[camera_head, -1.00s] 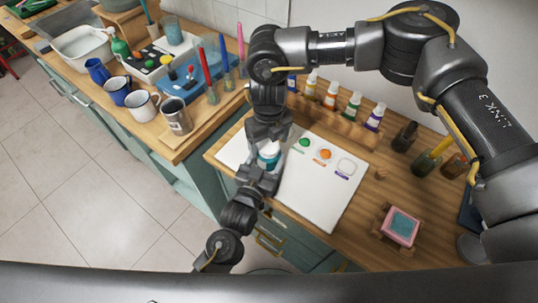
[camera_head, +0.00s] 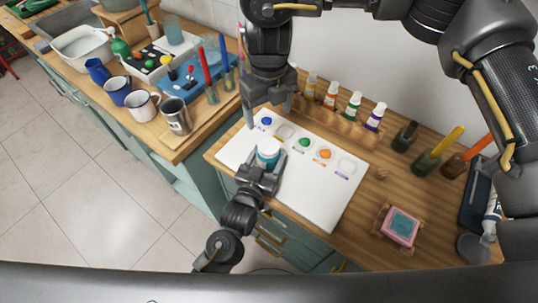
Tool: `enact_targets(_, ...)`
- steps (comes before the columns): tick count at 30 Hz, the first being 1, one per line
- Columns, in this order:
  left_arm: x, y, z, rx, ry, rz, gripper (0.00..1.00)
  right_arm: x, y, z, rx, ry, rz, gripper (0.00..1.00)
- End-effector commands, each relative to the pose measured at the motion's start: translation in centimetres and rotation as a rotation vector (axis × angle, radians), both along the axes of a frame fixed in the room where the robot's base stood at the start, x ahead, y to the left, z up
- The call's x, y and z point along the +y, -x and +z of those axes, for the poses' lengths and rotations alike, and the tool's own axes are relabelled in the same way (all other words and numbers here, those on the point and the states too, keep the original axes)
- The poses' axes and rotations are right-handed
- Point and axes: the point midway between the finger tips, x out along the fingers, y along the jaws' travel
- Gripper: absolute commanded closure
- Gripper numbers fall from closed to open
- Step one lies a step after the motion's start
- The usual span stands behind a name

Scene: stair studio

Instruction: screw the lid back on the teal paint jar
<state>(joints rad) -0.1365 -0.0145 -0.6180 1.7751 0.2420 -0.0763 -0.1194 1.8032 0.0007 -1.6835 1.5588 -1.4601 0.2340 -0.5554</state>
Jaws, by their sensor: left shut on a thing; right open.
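The teal paint jar (camera_head: 267,158) stands upright at the near left part of the white sheet, with a pale round top that looks like its lid (camera_head: 268,147). I cannot tell how tightly the lid sits. My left gripper (camera_head: 262,173) reaches in from below and is shut on the jar, its fingers around the jar's sides. My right gripper (camera_head: 269,116) hangs fingers down above and behind the jar. It is open, empty and apart from the lid.
The white sheet (camera_head: 318,200) carries several paint spots. Small paint bottles (camera_head: 354,105) line a wooden rack behind it. A pink-rimmed block (camera_head: 401,226) sits at right. Mugs (camera_head: 141,105) and a brush tray stand on the left counter. Bare wood lies right of the sheet.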

Motion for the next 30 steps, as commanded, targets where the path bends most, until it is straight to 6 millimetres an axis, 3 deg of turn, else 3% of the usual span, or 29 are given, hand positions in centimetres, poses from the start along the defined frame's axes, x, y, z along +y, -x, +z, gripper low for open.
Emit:
enact_targets(4, 0.0, 0.0, 0.0, 0.000, 0.000, 0.000, 1.00, 0.0, 0.0, 0.0, 0.000, 0.000, 0.000, 0.21)
enact_targets(5, 0.0, 0.0, 0.0, 0.000, 0.000, 0.000, 0.35, 0.0, 0.0, 0.0, 0.000, 0.000, 0.000, 0.21)
enact_targets(10, 0.0, 0.0, 0.0, 0.000, 0.000, 0.000, 0.12, 0.0, 0.0, 0.0, 0.000, 0.000, 0.000, 0.21)
enact_targets(20, 0.1, 0.3, -0.1, 0.000, 0.000, 0.000, 0.12, 0.0, 0.0, -0.1, 0.000, 0.000, 0.000, 0.21)
enact_targets(23, 0.5, 1.2, -0.3, 0.002, -0.002, 0.000, 0.12, 0.0, 0.0, -0.5, 0.000, 0.000, 0.000, 0.21)
enact_targets(30, 2.1, 5.5, -0.4, 0.003, 0.000, -0.001, 0.12, 0.0, 0.0, -1.6, 0.000, 0.000, 0.000, 0.21)
